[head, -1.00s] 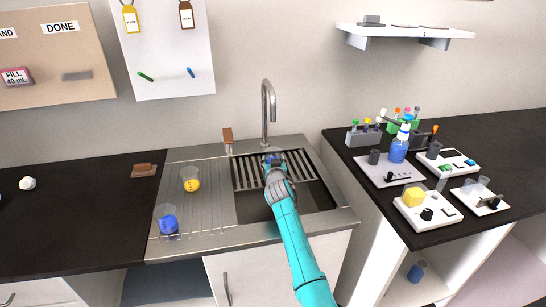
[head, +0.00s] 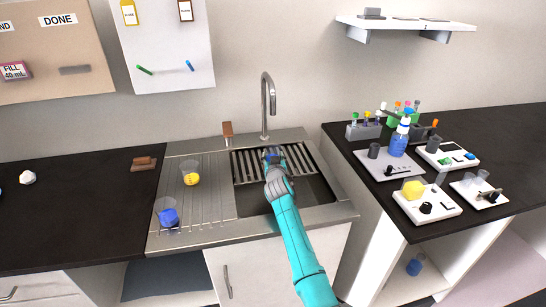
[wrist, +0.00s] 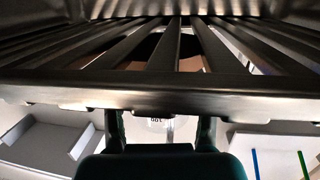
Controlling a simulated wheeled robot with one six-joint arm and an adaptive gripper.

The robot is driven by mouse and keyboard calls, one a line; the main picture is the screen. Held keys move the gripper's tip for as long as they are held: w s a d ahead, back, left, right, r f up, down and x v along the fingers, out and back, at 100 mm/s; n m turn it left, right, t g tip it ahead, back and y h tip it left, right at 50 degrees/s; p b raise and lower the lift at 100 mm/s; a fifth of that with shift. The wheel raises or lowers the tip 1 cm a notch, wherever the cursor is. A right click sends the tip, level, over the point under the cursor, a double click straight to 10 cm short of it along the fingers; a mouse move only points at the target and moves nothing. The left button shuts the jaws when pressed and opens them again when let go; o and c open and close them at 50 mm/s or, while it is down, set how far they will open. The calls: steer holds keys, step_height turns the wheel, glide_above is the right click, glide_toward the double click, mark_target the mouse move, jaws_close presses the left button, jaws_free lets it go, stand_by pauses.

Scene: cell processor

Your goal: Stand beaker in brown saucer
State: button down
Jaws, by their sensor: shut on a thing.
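My gripper (head: 273,156) is over the sink rack, shut on a clear beaker. In the wrist view, the beaker (wrist: 160,125) shows between the two fingers, with part of a printed mark; the dark rack bars hide much of it. I cannot tell from the head view how upright it is or whether it touches the rack. A brown patch shows behind the bars in the wrist view, too covered to identify. I cannot make out a brown saucer for certain in either view.
A beaker of yellow liquid (head: 191,174) and one of blue liquid (head: 168,214) stand on the ribbed drainboard (head: 205,205). The tap (head: 268,100) rises behind the sink. A brown block on a flat base (head: 144,163) lies on the left counter. Instruments crowd the right counter.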

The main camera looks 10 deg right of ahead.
steer(key=shift+f, duration=0.1)
steer(key=shift+c, duration=1.4)
jaws_free()
steer(key=shift+f, duration=0.1)
